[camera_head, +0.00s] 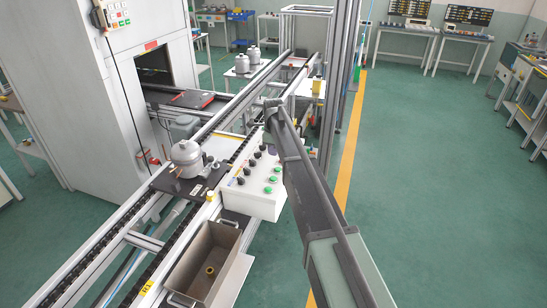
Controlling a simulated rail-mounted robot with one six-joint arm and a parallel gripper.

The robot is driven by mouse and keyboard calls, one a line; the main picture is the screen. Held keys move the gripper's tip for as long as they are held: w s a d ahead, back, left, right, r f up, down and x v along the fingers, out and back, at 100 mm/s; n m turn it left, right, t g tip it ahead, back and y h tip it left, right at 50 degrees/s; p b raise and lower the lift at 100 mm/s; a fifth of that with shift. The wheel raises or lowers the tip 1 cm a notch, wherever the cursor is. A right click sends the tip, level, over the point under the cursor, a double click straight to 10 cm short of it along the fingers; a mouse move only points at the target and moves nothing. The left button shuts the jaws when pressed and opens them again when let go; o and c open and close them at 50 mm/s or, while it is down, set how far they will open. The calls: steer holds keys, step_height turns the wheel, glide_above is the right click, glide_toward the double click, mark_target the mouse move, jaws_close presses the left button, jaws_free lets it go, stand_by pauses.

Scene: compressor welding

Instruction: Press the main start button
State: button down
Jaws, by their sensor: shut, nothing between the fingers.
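A white control box (250,202) with a sloped top stands beside the conveyor, near the middle of the view. Several green buttons show along its right side, the nearest one (268,190) at the front. Black knobs (240,181) sit along its left side. I cannot read any labels, so I cannot tell which button is the main start. My arm reaches from the lower right up past the box's right edge. Its far end is above the box's back part and hides some of it. My gripper's fingers cannot be made out there.
A grey compressor (186,156) sits on a dark plate on the conveyor, left of the box. A metal bin (205,266) stands in front of the box. A large white machine (95,90) is at left, and upright posts (331,90) rise behind. Green floor at right is clear.

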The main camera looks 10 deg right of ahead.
mark_target(274, 177)
step_height(274, 177, down, 12)
steer(key=b, duration=1)
steer(key=shift+r, duration=0.2)
